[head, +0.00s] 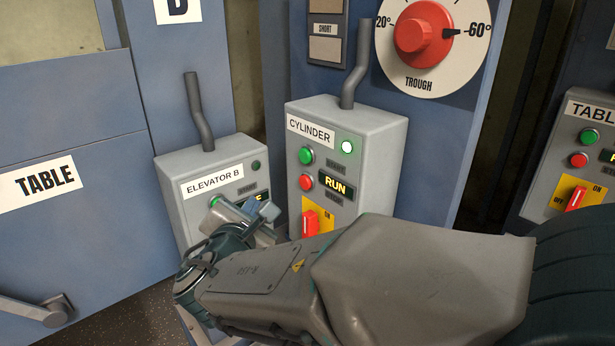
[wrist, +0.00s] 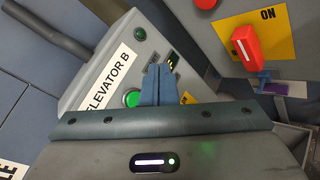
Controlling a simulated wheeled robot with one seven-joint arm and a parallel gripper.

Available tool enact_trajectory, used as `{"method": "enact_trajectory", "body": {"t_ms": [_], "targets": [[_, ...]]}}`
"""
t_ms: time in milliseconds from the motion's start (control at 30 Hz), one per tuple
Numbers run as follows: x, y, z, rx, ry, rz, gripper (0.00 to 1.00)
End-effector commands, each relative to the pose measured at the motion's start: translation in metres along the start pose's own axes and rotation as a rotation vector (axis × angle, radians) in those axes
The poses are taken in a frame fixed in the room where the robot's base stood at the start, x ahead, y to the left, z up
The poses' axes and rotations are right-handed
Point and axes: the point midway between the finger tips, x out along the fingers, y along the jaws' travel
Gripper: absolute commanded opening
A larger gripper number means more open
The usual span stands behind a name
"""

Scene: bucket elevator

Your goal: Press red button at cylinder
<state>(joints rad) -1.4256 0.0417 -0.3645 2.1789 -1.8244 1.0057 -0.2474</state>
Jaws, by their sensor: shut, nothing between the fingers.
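The grey CYLINDER box (head: 380,165) stands at the centre of the head view. Its red button (head: 306,182) sits below a green button (head: 306,155) and left of a lit RUN display (head: 336,186). In the wrist view, a red round part (wrist: 205,3), apparently that button, is cut off by the top edge. My gripper (head: 265,209) is shut and empty. It is in front of the ELEVATOR B box, left of and below the red button, apart from it. Its fingertips (wrist: 158,72) show centrally in the wrist view.
The ELEVATOR B box (head: 195,160) stands just left, its green button (wrist: 131,97) close beside my fingers in the wrist view. A red switch (head: 310,223) on a yellow plate sits below the red button. A TABLE box (head: 550,150) stands far right.

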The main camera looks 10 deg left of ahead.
Motion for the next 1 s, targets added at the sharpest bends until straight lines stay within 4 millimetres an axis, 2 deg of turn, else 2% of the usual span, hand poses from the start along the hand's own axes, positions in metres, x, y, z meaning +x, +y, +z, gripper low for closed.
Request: {"method": "enact_trajectory", "body": {"t_ms": [333, 800, 1000], "targets": [[0.007, -0.006, 0.004, 0.003, -0.001, -0.004, 0.0], [0.051, -0.04, 0.034, 0.005, -0.002, -0.006, 0.0], [0.06, -0.046, 0.043, 0.004, -0.001, -0.004, 0.0]]}}
